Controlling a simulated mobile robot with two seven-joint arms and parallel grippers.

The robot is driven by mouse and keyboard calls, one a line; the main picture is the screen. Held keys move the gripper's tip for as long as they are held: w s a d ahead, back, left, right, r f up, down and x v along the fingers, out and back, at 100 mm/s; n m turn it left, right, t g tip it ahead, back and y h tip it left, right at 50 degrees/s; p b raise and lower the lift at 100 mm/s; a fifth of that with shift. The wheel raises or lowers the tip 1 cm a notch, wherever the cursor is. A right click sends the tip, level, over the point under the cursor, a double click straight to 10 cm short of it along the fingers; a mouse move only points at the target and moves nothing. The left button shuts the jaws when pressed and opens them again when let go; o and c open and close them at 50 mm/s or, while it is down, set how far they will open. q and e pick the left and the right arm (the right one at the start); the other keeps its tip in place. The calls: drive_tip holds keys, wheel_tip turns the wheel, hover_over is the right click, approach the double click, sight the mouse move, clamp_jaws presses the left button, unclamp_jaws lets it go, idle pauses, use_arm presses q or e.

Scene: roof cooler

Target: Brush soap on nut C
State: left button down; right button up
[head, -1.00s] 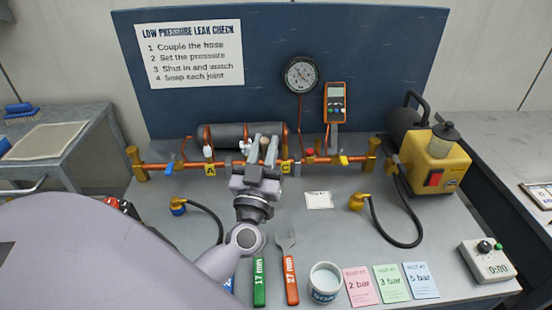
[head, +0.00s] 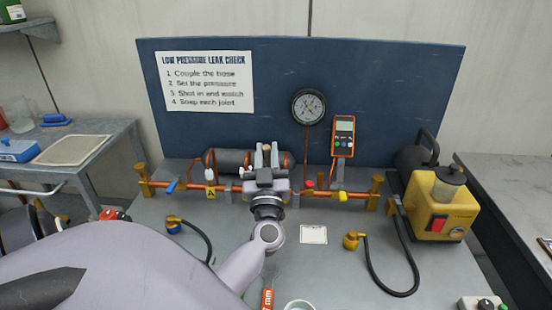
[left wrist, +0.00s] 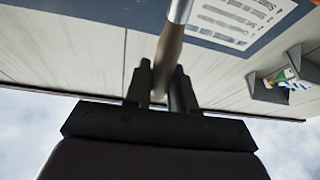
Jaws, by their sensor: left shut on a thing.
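My left gripper (head: 266,157) is in front of the orange pipe (head: 230,187) near the middle of the bench. In the left wrist view its fingers (left wrist: 162,88) are shut on a slim brownish-grey handle (left wrist: 169,55) with a lighter end. I take this handle to be the soap brush; its bristles are not visible. The gripper hides part of the pipe, and I cannot see whether the brush touches a nut. No tag C is readable, so nut C cannot be told apart. My right gripper is not in view.
A gauge (head: 309,106) and orange meter (head: 343,135) stand behind the pipe. A yellow pump (head: 440,204) with a black hose (head: 373,270) is at right. A white cup (head: 300,305) is cut off at the bottom.

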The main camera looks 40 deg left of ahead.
use_arm(q)
drive_tip(key=shift+w+a+g, duration=0.15)
drive_tip(key=shift+w+g, duration=0.05)
drive_tip(key=shift+g, duration=0.1)
drive_tip(key=shift+w+a+f, duration=0.15)
drive_tip(key=shift+w+f, duration=0.2)
drive_tip(key=shift+f, duration=0.2)
drive_tip(key=shift+w+a+f, duration=0.1)
drive_tip(key=shift+w+f, duration=0.25)
drive_tip(key=shift+f, duration=0.15)
drive_tip(key=shift+w+a+f+b, duration=0.3)
drive_tip(key=shift+w+f+b, duration=0.45)
drive_tip(key=shift+w, duration=0.2)
drive_tip(key=shift+w+a+f+b, duration=0.25)
drive_tip(key=shift+w+f+b, duration=0.45)
drive_tip(key=shift+w, duration=0.2)
drive_tip(key=shift+r, duration=0.15)
drive_tip(key=s+d+r+p, duration=0.3)
drive_tip(key=r, duration=0.1)
drive_tip(key=shift+s+r, duration=0.35)
drive_tip(key=shift+s, duration=0.05)
